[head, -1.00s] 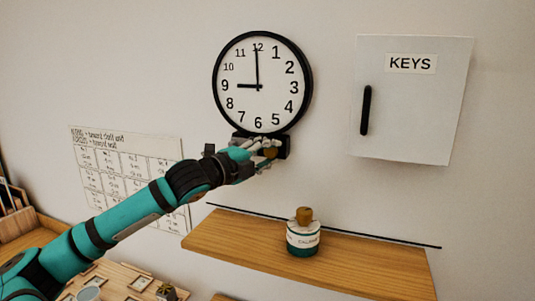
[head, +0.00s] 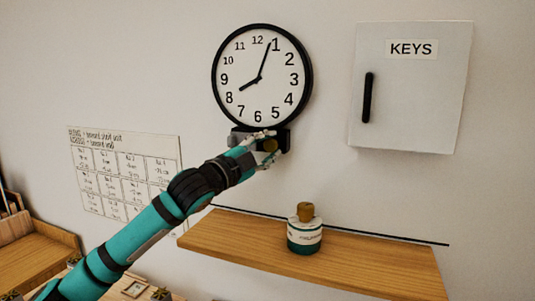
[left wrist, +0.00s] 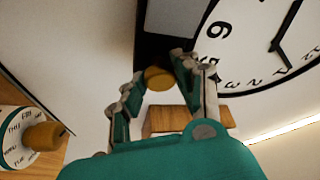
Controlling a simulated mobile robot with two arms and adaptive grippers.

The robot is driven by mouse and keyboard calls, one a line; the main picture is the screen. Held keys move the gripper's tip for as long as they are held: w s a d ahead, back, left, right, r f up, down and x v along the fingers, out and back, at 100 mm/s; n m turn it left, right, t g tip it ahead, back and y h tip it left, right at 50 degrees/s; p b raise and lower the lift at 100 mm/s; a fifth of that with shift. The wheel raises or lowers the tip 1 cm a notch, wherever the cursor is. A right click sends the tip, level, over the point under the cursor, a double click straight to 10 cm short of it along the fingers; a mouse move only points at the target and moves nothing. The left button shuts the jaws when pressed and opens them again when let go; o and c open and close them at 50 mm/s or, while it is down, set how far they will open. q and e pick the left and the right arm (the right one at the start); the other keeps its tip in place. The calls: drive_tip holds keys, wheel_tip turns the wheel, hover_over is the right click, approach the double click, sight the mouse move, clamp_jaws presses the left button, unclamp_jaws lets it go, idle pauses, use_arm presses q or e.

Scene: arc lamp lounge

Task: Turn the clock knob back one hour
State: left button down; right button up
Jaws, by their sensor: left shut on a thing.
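The round white wall clock (head: 280,98) has a black rim. Its short hand points near 8 and its long hand just before 1. Its lower edge and hands also show in the left wrist view (left wrist: 255,50). The small brass knob (head: 270,145) sits on the black box (head: 283,138) under the clock. My left gripper (head: 268,142) is shut on the knob. In the left wrist view the knob (left wrist: 158,78) lies between its two fingers. My right gripper is not in view.
A white key cabinet (head: 415,95) with a black handle hangs to the right. A wooden shelf (head: 370,268) below bears a green and white bottle (head: 304,236) with a brown stopper. A paper chart (head: 125,170) hangs at left. The wall between clock and cabinet is clear.

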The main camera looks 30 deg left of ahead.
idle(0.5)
use_arm(q)
drive_tip(key=c, duration=0.9)
unclamp_jaws()
drive_tip(key=shift+c, duration=0.2)
drive_tip(key=s+a+f, duration=0.1)
drive_tip(key=s+f, duration=0.1)
drive_tip(key=s, duration=0.9)
drive_tip(key=shift+s+a+f, duration=0.15)
drive_tip(key=shift+s+f, duration=0.05)
drive_tip(key=shift+s, duration=0.15)
